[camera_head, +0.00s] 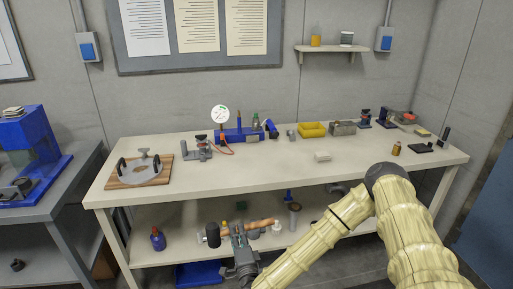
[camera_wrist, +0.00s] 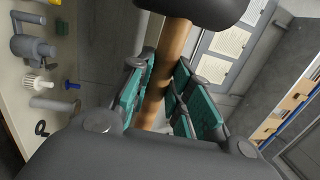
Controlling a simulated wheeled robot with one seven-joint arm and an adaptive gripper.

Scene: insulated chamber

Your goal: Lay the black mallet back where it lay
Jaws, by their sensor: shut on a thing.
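The black mallet (camera_head: 212,235) has a dark head and a wooden handle. My gripper (camera_head: 237,236) is shut on its handle, near the head. In the head view the mallet is held roughly level in front of the bench's lower shelf, head to the left, handle to the right. In the wrist view the wooden handle (camera_wrist: 168,60) passes between the green finger pads of my gripper (camera_wrist: 160,95), with the dark head at the top edge. I cannot tell from these views where the mallet lay.
A round plate on a wooden board (camera_head: 138,172) stands left; tools line the back. The lower shelf (camera_head: 180,254) holds a blue bottle (camera_head: 157,239) and a grey cylinder (camera_head: 294,214).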

